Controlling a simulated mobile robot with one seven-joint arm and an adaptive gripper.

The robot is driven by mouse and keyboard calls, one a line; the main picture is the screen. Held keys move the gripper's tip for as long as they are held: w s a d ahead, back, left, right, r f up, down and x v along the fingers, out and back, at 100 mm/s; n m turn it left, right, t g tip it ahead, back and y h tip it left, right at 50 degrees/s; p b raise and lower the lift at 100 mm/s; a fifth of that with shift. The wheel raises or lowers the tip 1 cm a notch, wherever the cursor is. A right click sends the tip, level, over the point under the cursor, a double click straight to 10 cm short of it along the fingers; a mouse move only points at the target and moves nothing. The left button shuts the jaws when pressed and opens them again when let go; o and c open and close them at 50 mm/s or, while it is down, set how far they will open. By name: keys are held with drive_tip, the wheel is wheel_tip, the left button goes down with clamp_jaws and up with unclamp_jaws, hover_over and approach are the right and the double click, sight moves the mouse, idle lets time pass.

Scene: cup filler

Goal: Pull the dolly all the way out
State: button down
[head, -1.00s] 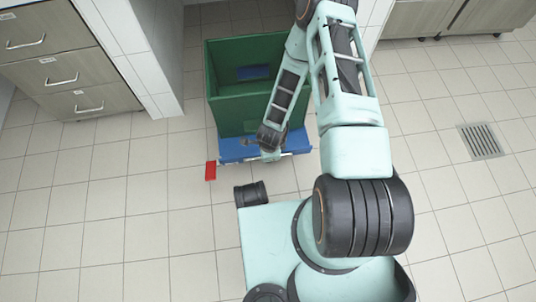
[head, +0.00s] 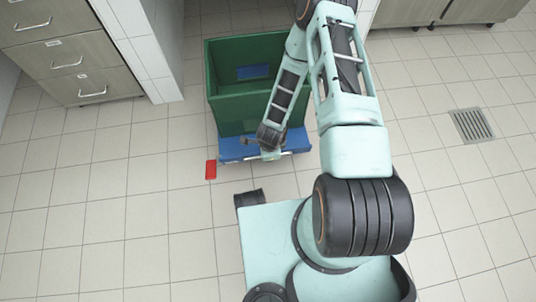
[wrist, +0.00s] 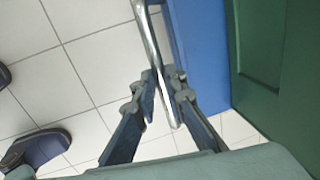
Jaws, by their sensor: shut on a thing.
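The dolly (head: 236,149) is a low blue platform carrying a tall green open crate (head: 232,108), in front of the recess between the cabinets. In the wrist view the blue side of the dolly (wrist: 200,45) and the green crate wall (wrist: 275,60) stand at the right. A bent metal handle bar (wrist: 148,40) runs down between my fingers. My gripper (wrist: 164,80) is shut on this handle. In the head view my gripper (head: 270,152) is at the dolly's near edge, and my arm hides part of the crate's right side.
A drawer cabinet (head: 60,50) and a white tiled wall end (head: 140,45) stand at the left. A red block (head: 211,170) shows by the dolly's near left corner. More cabinets (head: 440,12) are at the back right. A drain grate (head: 471,125) lies in the open tiled floor.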

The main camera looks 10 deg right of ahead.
drive_tip(key=shift+s+f, duration=0.1)
drive_tip(key=shift+s, duration=0.4)
drive_tip(key=c, duration=2.3)
unclamp_jaws()
drive_tip(key=o, duration=0.3)
drive_tip(key=shift+o, duration=0.2)
drive_tip(key=shift+w, duration=0.1)
drive_tip(key=shift+w, duration=0.1)
drive_tip(key=v, duration=1.2)
